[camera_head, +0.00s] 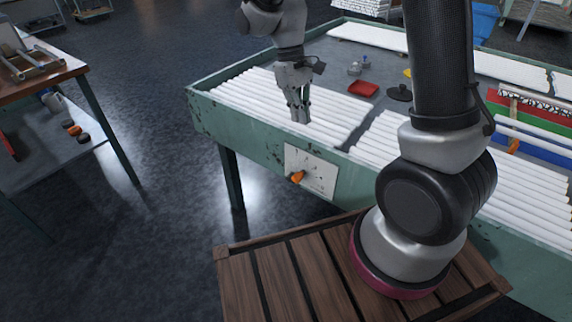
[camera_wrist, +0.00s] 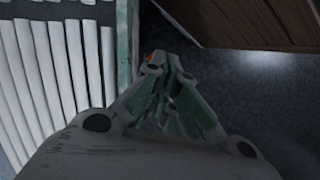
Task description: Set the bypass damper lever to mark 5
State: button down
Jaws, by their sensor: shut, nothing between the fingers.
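The damper lever's orange handle (camera_head: 297,177) stands out from a white plate (camera_head: 316,173) on the front side of the green table. Any marks on the plate are too small to read here. My gripper (camera_head: 300,120) is shut and empty, pointing down above the table's front edge, higher than the plate and near its left part. In the wrist view my gripper (camera_wrist: 165,62) shows its fingers together, and a small bit of the orange handle (camera_wrist: 148,56) shows just beyond the fingertips. The rest of the lever and the plate are hidden there.
White tubes (camera_head: 240,92) lie in rows on the green table (camera_head: 255,143). A red tray (camera_head: 363,88) and a black object (camera_head: 399,92) sit farther back. A slatted wooden platform (camera_head: 290,270) is below in front. The dark floor (camera_head: 165,170) at left is clear.

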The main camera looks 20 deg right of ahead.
aim_at(294, 179)
jog(key=w+a+f+n, duration=0.2)
jog(key=w+a+f, duration=0.4)
jog(key=w+f, duration=0.3)
jog(key=s+d+f, duration=0.3)
jog(key=s+f, duration=0.3)
jog(key=f, duration=0.5)
jog(key=shift+f, duration=0.2)
